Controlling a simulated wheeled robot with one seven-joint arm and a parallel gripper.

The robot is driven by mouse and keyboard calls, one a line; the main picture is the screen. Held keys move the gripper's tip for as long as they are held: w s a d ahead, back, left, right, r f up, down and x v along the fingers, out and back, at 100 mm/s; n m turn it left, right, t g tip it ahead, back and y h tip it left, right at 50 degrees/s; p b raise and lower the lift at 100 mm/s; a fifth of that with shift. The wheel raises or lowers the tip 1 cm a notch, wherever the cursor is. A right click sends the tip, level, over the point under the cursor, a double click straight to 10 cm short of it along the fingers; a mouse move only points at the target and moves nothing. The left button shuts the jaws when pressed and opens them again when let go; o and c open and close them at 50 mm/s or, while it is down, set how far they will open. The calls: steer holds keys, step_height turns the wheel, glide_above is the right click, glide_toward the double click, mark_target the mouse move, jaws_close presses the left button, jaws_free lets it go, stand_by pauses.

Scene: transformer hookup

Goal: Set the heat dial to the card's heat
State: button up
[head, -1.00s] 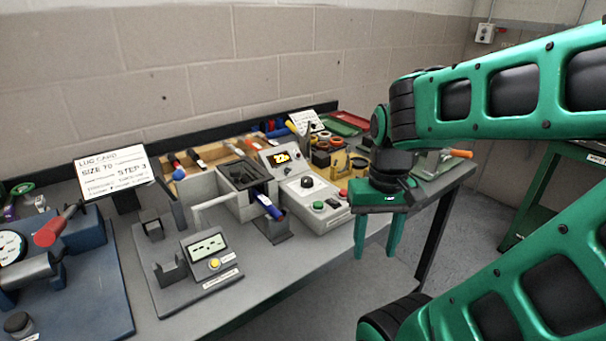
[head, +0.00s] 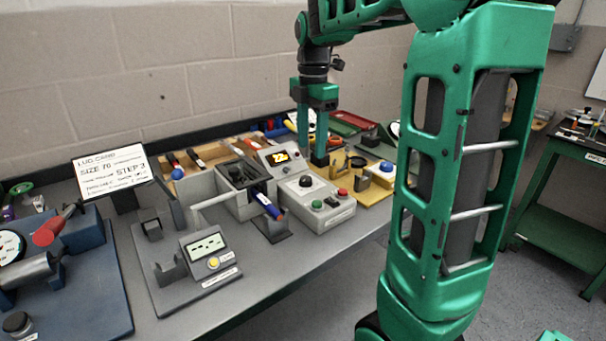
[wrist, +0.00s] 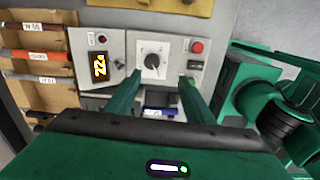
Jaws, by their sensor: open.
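The heat dial (head: 306,181) is a black knob on top of a grey control box (head: 325,213). In the wrist view the dial (wrist: 153,61) shows as a dark round knob on a white plate. My gripper (head: 311,152) is open and empty above and behind the box. In the wrist view its fingertips (wrist: 160,78) flank the dial's area, apart from the knob. The lug card (head: 110,170) stands at the left and reads size 70, step 3; its smaller lines are hard to read. A display (head: 282,156) beside the dial glows yellow, its digits unclear.
The box also has a green button (head: 317,204) and a red button (head: 342,192) close to the dial. A grey holder with a blue-handled tool (head: 268,205) stands left of it. A meter (head: 207,246) sits at the front. A wall runs behind the bench.

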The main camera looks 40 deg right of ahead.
mark_target(306, 178)
steer(key=f, duration=0.3)
steer(key=w+f+n, duration=0.1)
steer(key=f, duration=0.3)
steer(key=w+f+n, duration=0.1)
steer(key=f, duration=0.2)
steer(key=shift+f, duration=0.15)
steer(key=c, duration=1)
